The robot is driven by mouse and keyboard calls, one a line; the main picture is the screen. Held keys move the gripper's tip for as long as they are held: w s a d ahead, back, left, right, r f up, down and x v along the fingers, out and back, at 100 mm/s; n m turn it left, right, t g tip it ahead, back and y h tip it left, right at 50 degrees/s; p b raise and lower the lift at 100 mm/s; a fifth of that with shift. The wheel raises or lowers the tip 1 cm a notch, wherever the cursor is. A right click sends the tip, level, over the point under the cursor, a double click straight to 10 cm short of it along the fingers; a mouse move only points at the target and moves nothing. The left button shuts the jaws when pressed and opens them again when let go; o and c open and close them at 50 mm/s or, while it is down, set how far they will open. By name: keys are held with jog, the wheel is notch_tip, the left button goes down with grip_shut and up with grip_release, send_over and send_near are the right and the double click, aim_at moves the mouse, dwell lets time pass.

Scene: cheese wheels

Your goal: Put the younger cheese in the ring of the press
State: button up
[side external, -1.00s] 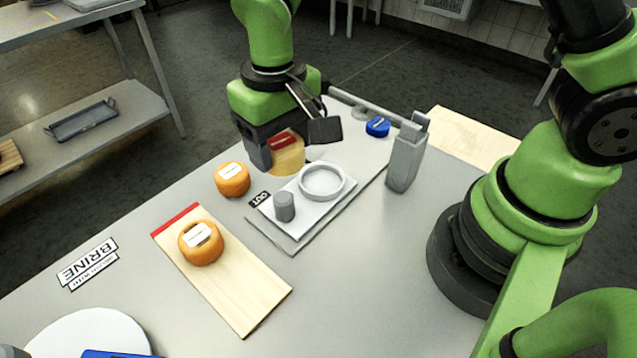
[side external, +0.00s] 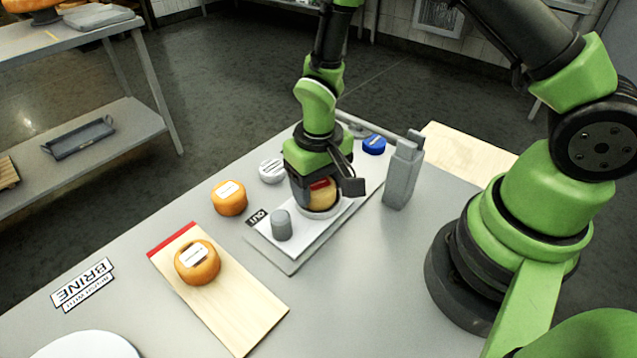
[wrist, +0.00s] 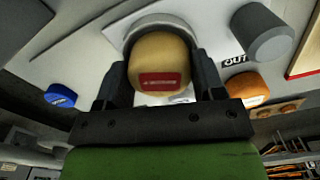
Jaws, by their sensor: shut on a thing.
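My gripper (side external: 316,190) is shut on a pale yellow cheese (side external: 322,198) with a red label. The cheese is right at the white ring (side external: 318,214) of the press, on the white plate. In the wrist view, the cheese (wrist: 158,58) sits between my fingers and the ring's rim curves behind it. How far the cheese is down inside the ring is hard to tell. An orange cheese (side external: 229,198) with a white label stands left of the press. Another orange cheese (side external: 197,263) lies on the wooden board.
A grey cylinder (side external: 281,225) stands on the press plate, near the OUT sign (side external: 257,218). The grey press post with its lever (side external: 402,172) rises to the right. A blue disc (side external: 374,145) and a striped pale disc (side external: 271,171) lie behind.

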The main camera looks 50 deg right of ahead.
jog(key=shift+f, duration=0.2)
jog(key=shift+f, duration=0.3)
jog(key=o, duration=0.8)
jog(key=shift+o, duration=0.8)
jog(key=shift+r, duration=0.4)
notch_tip(320, 180, up, 12)
notch_tip(320, 180, up, 11)
jog(key=m+t+y, duration=0.1)
jog(key=t, duration=0.2)
send_over(319, 183)
jog(key=s+d, duration=0.2)
jog(key=s, duration=0.3)
jog(key=s+r+t+y, duration=0.1)
jog(key=s+r+t, duration=0.3)
jog(key=s, duration=0.4)
jog(key=shift+s+r, duration=0.3)
jog(key=shift+s, duration=0.05)
jog(key=shift+d, duration=0.1)
